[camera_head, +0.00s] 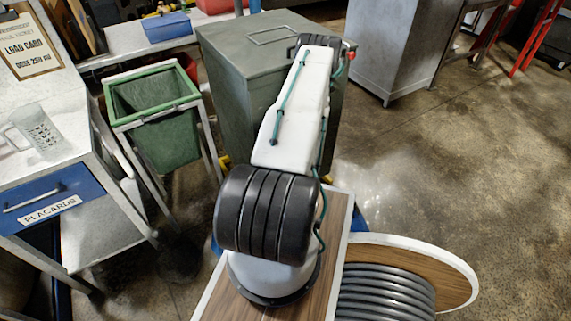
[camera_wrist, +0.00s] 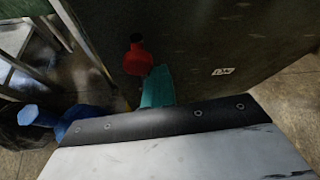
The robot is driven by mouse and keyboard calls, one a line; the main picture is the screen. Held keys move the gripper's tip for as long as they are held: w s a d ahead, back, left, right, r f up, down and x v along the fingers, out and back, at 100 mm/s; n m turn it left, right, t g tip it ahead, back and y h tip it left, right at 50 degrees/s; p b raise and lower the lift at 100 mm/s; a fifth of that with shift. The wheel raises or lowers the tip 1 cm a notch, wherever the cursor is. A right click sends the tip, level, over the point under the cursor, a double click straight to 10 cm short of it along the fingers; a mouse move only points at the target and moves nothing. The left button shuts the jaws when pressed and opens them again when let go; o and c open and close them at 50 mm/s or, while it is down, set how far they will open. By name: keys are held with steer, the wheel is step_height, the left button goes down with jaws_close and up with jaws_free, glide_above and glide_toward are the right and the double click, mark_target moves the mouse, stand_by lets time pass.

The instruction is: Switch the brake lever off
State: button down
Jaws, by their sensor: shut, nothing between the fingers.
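In the wrist view a small red part with a dark top (camera_wrist: 137,58), which looks like the brake lever, stands out from the dark side of the compactor box. My gripper (camera_wrist: 157,86) shows there as a teal tip beyond the dark bolted edge of my wrist. It is shut and empty, just below and right of the red part. I cannot tell whether they touch. In the head view my white arm reaches over to the grey-green compactor box (camera_head: 235,75) and hides my gripper and the red part.
A green bin (camera_head: 155,118) in a metal frame stands left of the box. A workbench with a blue placards drawer (camera_head: 55,197) is at the left. A grey cabinet (camera_head: 398,45) stands behind right. A cable reel (camera_head: 455,265) is at front right. Floor at the right is clear.

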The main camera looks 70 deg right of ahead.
steer(key=s+a, duration=0.6)
steer(key=shift+s+a, duration=0.35)
stand_by(0.6)
